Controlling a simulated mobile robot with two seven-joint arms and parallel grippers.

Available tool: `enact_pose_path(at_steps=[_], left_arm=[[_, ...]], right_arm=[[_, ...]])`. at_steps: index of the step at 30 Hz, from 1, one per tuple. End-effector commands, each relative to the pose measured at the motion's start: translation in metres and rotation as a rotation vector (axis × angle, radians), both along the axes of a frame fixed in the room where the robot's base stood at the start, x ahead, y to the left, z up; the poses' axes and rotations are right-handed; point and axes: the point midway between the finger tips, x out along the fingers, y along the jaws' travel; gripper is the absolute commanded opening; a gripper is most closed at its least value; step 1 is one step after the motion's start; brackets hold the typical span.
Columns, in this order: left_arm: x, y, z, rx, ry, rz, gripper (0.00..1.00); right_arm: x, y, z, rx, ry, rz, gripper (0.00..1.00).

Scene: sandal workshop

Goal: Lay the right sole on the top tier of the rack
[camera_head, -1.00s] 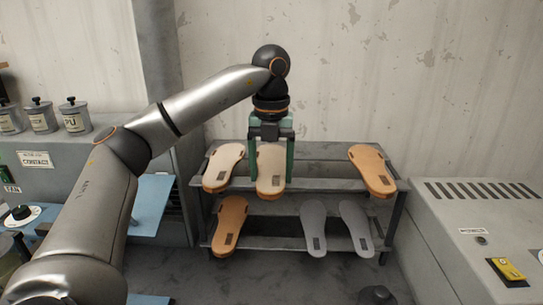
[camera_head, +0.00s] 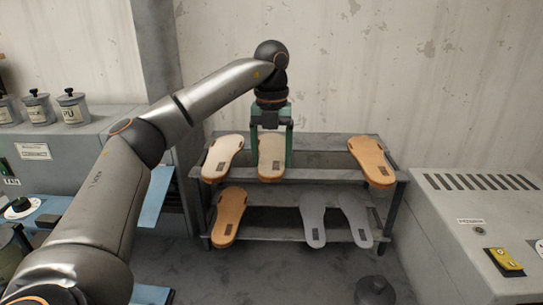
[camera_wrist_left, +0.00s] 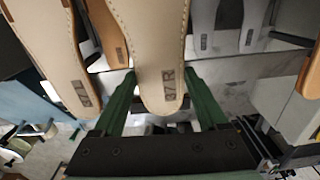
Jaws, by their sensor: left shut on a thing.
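My left gripper (camera_head: 271,160) is shut on a cream sole (camera_head: 271,152) with a brown edge. It holds the sole at the top tier of the rack (camera_head: 318,176), between another cream sole (camera_head: 221,158) on its left and an orange-tan sole (camera_head: 371,161) farther right. In the left wrist view the green fingers (camera_wrist_left: 165,85) stand on either side of the held sole (camera_wrist_left: 158,60), whose dark label appears to end in R. I cannot tell whether the held sole rests fully on the tier. My right gripper is not in view.
The lower tier carries a tan sole (camera_head: 229,216) and two grey soles (camera_head: 313,219) (camera_head: 355,219). A grey machine (camera_head: 478,225) stands close on the right. Jars (camera_head: 72,107) stand on a cabinet at the left. The top tier is bare between the held sole and the orange-tan one.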

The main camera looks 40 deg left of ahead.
Motion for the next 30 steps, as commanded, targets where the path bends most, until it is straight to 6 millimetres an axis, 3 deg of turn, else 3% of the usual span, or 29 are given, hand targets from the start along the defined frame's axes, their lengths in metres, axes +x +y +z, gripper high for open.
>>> enact_pose_path(at_steps=[14, 15, 21, 30], left_arm=[[-0.0003, 0.0002, -0.0057, 0.000, 0.000, 0.001, 0.05], [-0.0002, 0.0002, -0.0052, 0.000, 0.000, 0.001, 0.80], [-0.0003, 0.0002, -0.0051, 0.000, 0.000, 0.001, 1.00], [0.0003, -0.0002, -0.0013, 0.000, -0.001, 0.000, 1.00]], right_arm=[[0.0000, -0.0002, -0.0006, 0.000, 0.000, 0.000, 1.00], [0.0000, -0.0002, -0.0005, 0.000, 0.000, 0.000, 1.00], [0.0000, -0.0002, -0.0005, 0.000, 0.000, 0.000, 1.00], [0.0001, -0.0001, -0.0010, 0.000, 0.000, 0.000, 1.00]])
